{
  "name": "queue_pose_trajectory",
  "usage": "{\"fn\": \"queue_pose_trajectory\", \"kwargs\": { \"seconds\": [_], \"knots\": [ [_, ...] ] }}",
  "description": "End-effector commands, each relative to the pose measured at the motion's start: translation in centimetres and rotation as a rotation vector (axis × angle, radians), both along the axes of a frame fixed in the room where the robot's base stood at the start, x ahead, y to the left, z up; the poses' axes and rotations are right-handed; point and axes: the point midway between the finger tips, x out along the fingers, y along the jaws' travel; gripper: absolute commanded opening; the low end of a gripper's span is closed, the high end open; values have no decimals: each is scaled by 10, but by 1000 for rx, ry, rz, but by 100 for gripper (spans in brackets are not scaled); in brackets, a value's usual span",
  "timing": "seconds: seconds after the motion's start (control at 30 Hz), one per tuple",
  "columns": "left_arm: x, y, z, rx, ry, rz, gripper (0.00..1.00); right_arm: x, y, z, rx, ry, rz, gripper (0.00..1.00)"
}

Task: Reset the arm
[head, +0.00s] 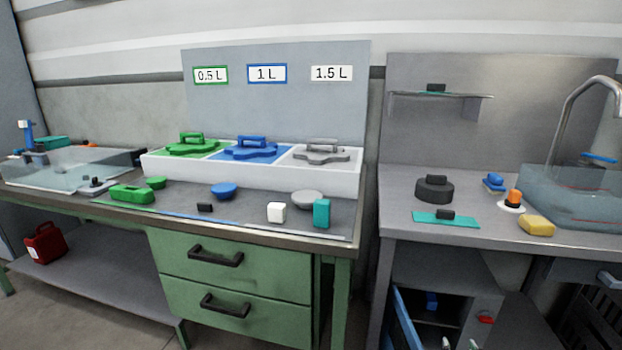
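Neither of my grippers shows in the head view, and no arm is visible. Whether they are open or shut is not shown. The task names no object apart from the arm.
A green-drawer workbench (235,262) carries a white three-part tray (255,176) with green, blue and grey lidded parts. Small items lie along its front. To the right, a grey counter (460,190) holds a yellow sponge (536,226) and a sink (575,205). A red canister (44,243) stands lower left.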

Motion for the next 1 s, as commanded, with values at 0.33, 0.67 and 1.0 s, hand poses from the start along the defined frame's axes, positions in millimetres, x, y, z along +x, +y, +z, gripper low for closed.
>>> {"fn": "queue_pose_trajectory", "kwargs": {
  "seconds": [0.33, 0.67, 1.0],
  "knots": [
    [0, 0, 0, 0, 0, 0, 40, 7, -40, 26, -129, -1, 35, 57],
    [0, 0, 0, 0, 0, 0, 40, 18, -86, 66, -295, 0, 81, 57],
    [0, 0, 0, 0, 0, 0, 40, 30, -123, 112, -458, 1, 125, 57]
  ]
}}
